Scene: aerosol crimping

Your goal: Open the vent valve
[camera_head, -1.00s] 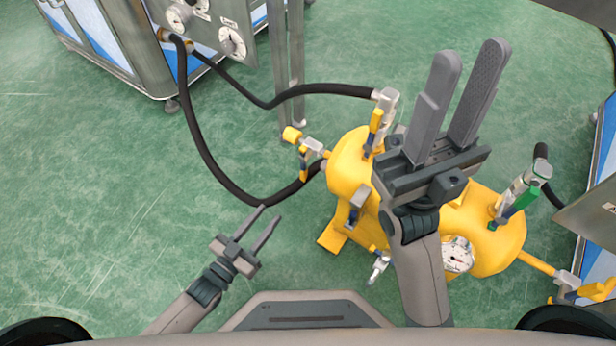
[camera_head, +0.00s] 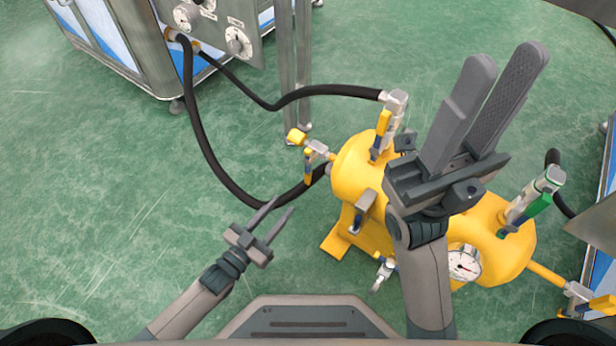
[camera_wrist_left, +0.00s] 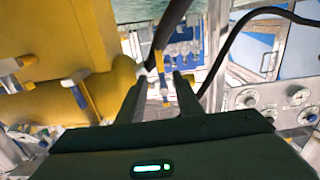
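A yellow tank (camera_head: 360,172) carries several small valves, and I cannot tell which is the vent valve. A valve with a yellow handle (camera_head: 308,166) is at the tank's left end. Another yellow-handled valve (camera_head: 382,132) is on top, and a green-handled valve (camera_head: 538,206) is at the right. My left gripper (camera_head: 284,203) is open and empty, below and left of the left-end valve, apart from it. In the left wrist view, a yellow-handled valve (camera_wrist_left: 160,62) shows beyond and between its fingers (camera_wrist_left: 160,98). My right gripper (camera_head: 508,72) is open and empty above the tank, hiding its middle.
Black hoses (camera_head: 212,168) run from a steel cabinet (camera_head: 130,45) at the upper left to the tank. A steel post (camera_head: 296,70) stands behind. A pressure gauge (camera_head: 463,264) is on the tank's front. Green floor at the left is clear.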

